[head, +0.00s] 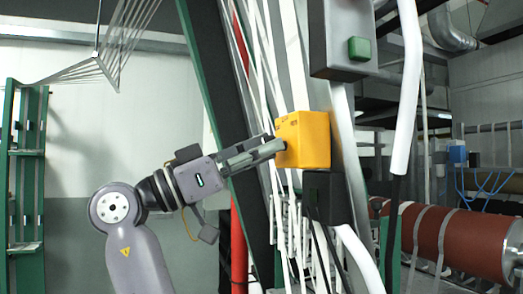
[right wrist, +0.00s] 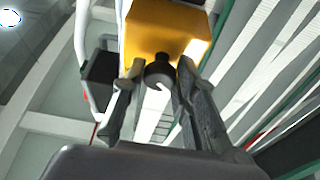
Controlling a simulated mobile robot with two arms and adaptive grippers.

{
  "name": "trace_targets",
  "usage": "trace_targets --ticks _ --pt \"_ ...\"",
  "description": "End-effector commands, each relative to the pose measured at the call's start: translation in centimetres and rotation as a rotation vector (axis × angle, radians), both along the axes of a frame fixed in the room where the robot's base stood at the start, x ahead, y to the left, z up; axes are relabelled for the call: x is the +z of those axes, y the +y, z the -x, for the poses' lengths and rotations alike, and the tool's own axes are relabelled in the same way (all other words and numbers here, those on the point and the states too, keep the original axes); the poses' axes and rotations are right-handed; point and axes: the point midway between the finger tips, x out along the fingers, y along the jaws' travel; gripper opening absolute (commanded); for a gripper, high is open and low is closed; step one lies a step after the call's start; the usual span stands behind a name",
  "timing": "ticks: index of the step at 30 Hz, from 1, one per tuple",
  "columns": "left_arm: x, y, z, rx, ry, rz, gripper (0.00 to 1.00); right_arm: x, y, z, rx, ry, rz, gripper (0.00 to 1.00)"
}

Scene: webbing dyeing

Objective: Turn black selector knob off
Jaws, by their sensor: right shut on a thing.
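The black selector knob (right wrist: 160,72) sticks out from the face of a yellow box (right wrist: 168,28) in the right wrist view. A pale mark shows on the knob's end. My right gripper (right wrist: 159,78) has one finger on each side of the knob and is shut on it. In the head view, my right gripper (head: 277,146) reaches the left face of the yellow box (head: 312,140); its fingers hide the knob there. My left gripper is not in view.
A grey box with a green button (head: 359,48) is mounted above the yellow box, and a black box (head: 322,197) sits below it. White webbing strands and a green frame post (head: 219,100) run close behind my right gripper. A red-brown roller (head: 450,238) lies at the right.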

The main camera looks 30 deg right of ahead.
Motion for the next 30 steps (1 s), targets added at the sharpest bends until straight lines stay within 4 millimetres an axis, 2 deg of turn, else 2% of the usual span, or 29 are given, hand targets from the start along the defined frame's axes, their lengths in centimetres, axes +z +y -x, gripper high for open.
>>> trace_targets --ticks 7,14,30 --pt "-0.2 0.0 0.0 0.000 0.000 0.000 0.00 0.0 0.0 -0.1 -0.001 -0.074 0.021 0.00" --pt "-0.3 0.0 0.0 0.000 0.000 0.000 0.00 0.2 -0.1 -0.2 -0.003 -0.237 0.061 0.00" --pt "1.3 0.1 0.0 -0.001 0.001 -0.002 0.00 0.5 -0.1 -0.5 -0.001 -0.638 0.157 0.00"
